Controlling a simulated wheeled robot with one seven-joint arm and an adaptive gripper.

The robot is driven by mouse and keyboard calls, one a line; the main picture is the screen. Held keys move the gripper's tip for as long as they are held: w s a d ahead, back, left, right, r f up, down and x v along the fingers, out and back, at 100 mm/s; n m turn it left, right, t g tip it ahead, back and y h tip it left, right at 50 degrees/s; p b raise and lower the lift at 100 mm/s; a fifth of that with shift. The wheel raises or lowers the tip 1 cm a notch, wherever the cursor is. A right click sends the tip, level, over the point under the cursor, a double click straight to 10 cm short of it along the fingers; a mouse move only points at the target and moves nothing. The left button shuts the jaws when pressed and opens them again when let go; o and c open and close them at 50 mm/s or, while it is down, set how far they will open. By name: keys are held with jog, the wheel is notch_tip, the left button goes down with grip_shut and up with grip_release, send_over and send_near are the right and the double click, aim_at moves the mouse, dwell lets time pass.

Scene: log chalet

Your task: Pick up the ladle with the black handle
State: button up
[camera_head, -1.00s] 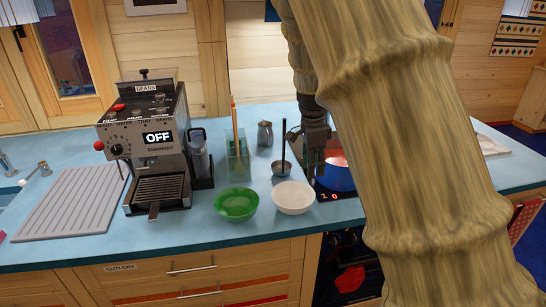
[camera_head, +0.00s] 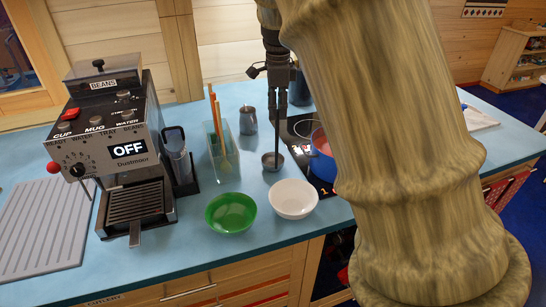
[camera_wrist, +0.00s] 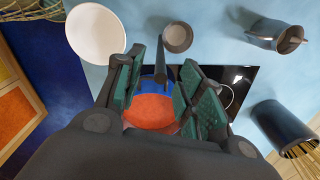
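The ladle (camera_head: 272,162) has a small round metal bowl and a black handle that stands upright. Its bowl rests on the blue counter, left of the dark hob. My gripper (camera_head: 277,100) points down over the ladle, and the handle's upper part is hidden there. In the wrist view, my gripper (camera_wrist: 160,82) has its two green-padded fingers apart. The black handle (camera_wrist: 160,60) shows between them, with gaps on both sides. The ladle bowl (camera_wrist: 177,38) lies beyond the fingertips.
A blue pot (camera_head: 322,168) with red contents stands on the hob, close right of the ladle. A white bowl (camera_head: 293,199) and green bowl (camera_head: 231,213) are in front. A utensil holder (camera_head: 223,153), metal jug (camera_head: 248,121) and coffee machine (camera_head: 125,150) stand left and behind.

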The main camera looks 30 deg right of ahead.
aim_at(277, 127)
jog(key=shift+w+f, duration=0.25)
jog(key=shift+f, duration=0.65)
jog(key=shift+s+d+f+p, duration=0.15)
jog(key=shift+f+p, duration=1.15)
jog(key=shift+f, duration=1.4)
grip_shut()
